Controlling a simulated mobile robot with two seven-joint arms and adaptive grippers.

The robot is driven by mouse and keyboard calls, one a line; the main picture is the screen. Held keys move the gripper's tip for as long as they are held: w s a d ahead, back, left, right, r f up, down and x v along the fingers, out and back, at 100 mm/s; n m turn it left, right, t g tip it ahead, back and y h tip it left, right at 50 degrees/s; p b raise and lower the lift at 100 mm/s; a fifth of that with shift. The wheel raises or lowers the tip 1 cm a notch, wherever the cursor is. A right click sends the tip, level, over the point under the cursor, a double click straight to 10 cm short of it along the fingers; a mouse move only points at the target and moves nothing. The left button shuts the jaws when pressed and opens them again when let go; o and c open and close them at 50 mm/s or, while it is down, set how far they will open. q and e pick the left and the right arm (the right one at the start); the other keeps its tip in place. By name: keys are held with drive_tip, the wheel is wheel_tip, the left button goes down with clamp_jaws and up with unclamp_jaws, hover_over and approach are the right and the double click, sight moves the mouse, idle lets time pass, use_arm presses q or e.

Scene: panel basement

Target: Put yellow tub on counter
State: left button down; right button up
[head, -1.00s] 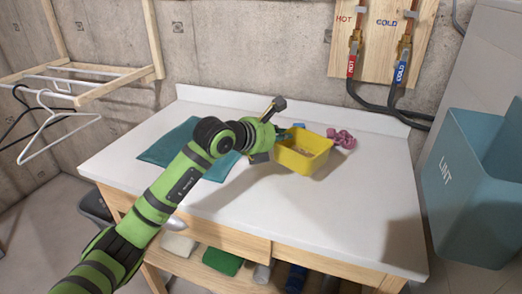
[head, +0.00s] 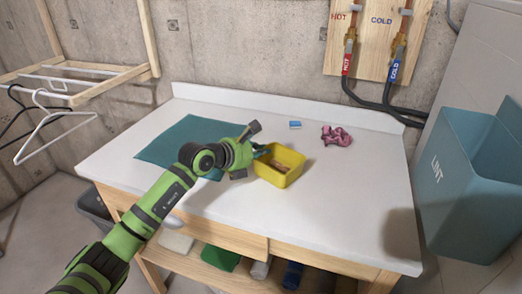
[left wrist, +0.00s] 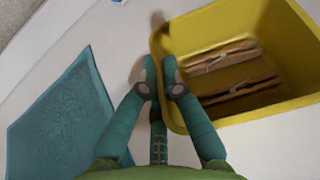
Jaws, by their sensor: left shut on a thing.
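The yellow tub (head: 283,178) is over the white counter (head: 335,205), near its middle; I cannot tell whether its base touches the surface. Clothespins (left wrist: 236,72) lie inside it, as the left wrist view shows. My left gripper (head: 262,153) is shut on the tub's left rim. In the left wrist view its two fingertips (left wrist: 162,75) pinch the wall of the tub (left wrist: 205,38). My right gripper is not in view.
A teal cloth (head: 185,142) lies flat left of the tub. A small blue item (head: 295,125) and a pink scrunchie (head: 336,136) lie behind it. A lint bin (head: 470,185) stands at the right. The counter's right part is clear.

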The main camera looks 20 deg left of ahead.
use_arm(q)
drive_tip(key=c, duration=1.4)
unclamp_jaws()
drive_tip(key=shift+f, duration=0.1)
drive_tip(key=shift+r, duration=0.2)
drive_tip(key=b+v, duration=0.1)
drive_tip(key=v, duration=1)
drive_tip(key=shift+f, duration=0.15)
drive_tip(key=shift+s+a+r, duration=0.2)
drive_tip(key=shift+s+r, duration=0.15)
drive_tip(key=shift+s, duration=0.05)
drive_tip(key=shift+f, duration=0.1)
